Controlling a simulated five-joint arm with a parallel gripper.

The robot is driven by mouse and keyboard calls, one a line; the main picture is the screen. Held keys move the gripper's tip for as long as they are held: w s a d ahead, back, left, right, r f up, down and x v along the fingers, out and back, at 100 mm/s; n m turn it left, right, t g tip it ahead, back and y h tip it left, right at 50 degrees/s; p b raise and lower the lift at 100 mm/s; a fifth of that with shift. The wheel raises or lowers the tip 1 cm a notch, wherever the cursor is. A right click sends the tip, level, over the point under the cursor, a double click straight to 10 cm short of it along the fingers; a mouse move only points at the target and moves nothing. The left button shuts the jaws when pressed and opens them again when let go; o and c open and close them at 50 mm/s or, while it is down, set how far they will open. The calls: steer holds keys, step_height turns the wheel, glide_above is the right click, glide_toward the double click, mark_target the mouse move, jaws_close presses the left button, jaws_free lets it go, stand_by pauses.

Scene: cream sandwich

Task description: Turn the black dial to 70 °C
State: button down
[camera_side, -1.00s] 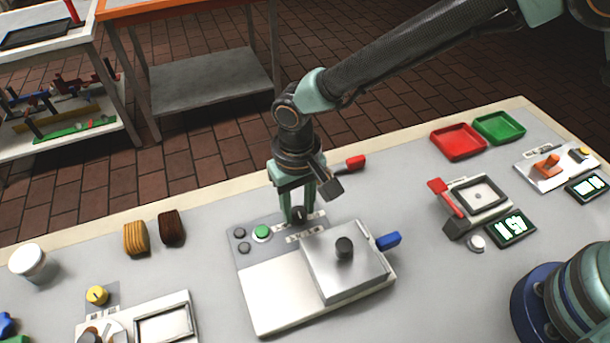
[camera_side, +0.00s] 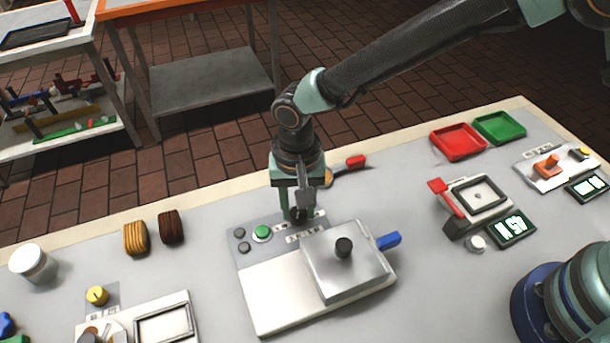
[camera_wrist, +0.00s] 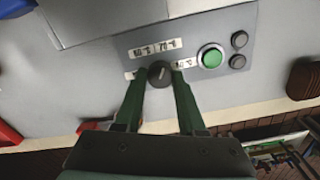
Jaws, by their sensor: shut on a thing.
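The black dial (camera_wrist: 159,74) is on the grey control panel of a machine with a metal lid. In the side view the dial (camera_side: 297,215) is partly hidden by my fingers. My gripper (camera_wrist: 158,78) points down, with its green fingers on either side of the dial, shut on it. In the side view my gripper (camera_side: 298,212) stands over the panel's far edge. Several white labels (camera_wrist: 144,50) surround the dial; one (camera_wrist: 170,44) looks like 70 °C. A pale line shows on the dial's top, but which label it points to is too small to tell.
A green button (camera_side: 262,232) and two dark buttons (camera_side: 241,240) sit left of the dial. The metal lid (camera_side: 345,265) with a black knob and blue handle (camera_side: 388,241) stands in front. A red-handled tool (camera_side: 355,162) lies behind my gripper.

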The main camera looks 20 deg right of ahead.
mark_target(298, 211)
steer(key=shift+r, duration=0.1)
steer(key=c, duration=0.5)
jaws_free()
step_height(298, 211, up, 12)
stand_by(0.3)
